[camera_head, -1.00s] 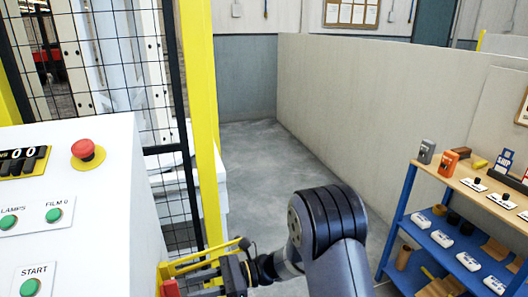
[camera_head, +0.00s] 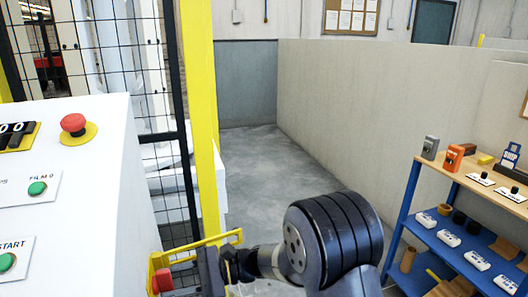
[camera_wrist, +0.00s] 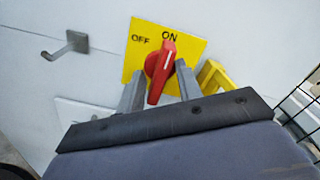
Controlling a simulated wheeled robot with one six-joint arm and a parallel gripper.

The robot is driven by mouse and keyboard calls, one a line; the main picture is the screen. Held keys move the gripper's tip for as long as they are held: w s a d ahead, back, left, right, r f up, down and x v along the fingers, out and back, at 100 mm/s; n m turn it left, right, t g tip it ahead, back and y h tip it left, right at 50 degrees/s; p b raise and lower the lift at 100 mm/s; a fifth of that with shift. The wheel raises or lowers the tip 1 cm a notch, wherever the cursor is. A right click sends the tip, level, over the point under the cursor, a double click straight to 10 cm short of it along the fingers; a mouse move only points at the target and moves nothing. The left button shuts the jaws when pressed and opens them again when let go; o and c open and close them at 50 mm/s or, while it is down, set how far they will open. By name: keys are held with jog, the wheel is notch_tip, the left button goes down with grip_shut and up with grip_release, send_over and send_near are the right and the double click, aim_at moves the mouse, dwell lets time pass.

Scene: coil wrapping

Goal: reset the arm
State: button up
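A red rotary switch handle (camera_wrist: 160,68) sits on a yellow plate (camera_wrist: 136,62) marked OFF and ON, on a white cabinet side (camera_wrist: 100,18). Its upper end points at ON. In the wrist view my gripper (camera_wrist: 160,84) has one grey finger on each side of the handle's lower part, with what look like narrow gaps. In the head view my arm reaches toward the cabinet from the right. A red part (camera_head: 162,281), apparently the handle, shows beside my dark wrist. The fingertips are not clear there.
A yellow bracket (camera_wrist: 213,76) sticks out right of the switch and a grey hook (camera_wrist: 68,45) left of it. A red stop button (camera_head: 73,123) tops the cabinet. A blue shelf unit (camera_head: 408,208) stands right. The floor (camera_head: 270,160) ahead is clear.

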jog(key=shift+f+n+b, duration=0.1)
jog(key=shift+n+b, duration=1.2)
